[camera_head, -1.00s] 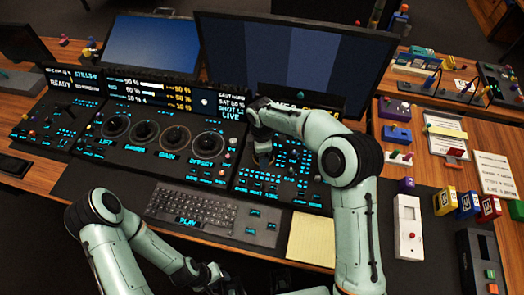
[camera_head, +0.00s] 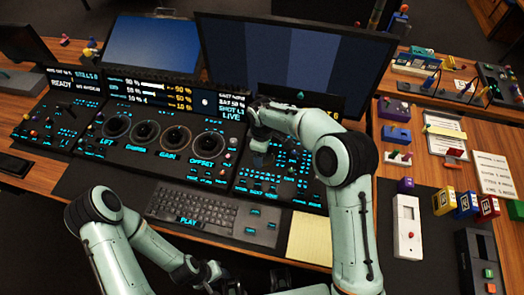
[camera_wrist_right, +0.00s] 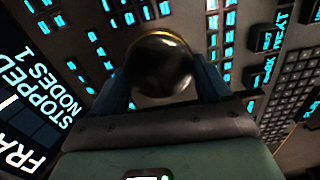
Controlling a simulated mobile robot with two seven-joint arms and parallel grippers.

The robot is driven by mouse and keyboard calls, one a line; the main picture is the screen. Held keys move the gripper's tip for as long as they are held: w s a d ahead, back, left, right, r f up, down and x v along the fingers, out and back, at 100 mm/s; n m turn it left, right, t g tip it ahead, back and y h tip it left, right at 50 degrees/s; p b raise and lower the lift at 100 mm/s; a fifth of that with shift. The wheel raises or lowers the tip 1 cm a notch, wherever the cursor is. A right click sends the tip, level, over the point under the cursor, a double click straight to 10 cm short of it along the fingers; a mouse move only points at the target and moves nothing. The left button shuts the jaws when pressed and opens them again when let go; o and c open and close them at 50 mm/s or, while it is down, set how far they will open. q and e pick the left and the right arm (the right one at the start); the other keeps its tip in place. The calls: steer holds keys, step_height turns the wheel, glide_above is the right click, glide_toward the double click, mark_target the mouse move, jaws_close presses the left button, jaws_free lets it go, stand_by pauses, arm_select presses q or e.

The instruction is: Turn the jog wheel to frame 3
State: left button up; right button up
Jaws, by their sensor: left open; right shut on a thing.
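The jog wheel (camera_wrist_right: 162,62) shows in the right wrist view as a dark, glossy round knob with a gold rim. The blue-grey fingers of my right gripper (camera_wrist_right: 162,85) are on either side of it, shut on it. In the head view my right gripper (camera_head: 260,150) reaches down onto the right console panel (camera_head: 290,190), and the wheel is mostly hidden there. A display (camera_wrist_right: 30,125) at the left of the wrist view reads "STOPPED"; its frame number is cut off. My left gripper (camera_head: 212,277) is low in the head view, away from the panel, partly dark.
A keyboard (camera_head: 195,208) and a yellow notepad (camera_head: 309,238) lie in front of the console. Several dials stand left of my right gripper. A large monitor (camera_head: 290,60) rises behind it. Small boxes and devices fill the right-hand table.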

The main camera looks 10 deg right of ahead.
steer(key=o, duration=1)
steer(key=shift+r, duration=0.1)
arm_select(q)
steer(key=shift+w+r+p, duration=0.45)
steer(key=shift+r+p, duration=0.15)
steer(key=shift+r, duration=0.15)
arm_select(e)
step_height(320, 180, up, 13)
steer(key=shift+r, duration=0.15)
arm_select(q)
steer(key=shift+s, duration=0.1)
arm_select(e)
steer(key=shift+a, duration=0.1)
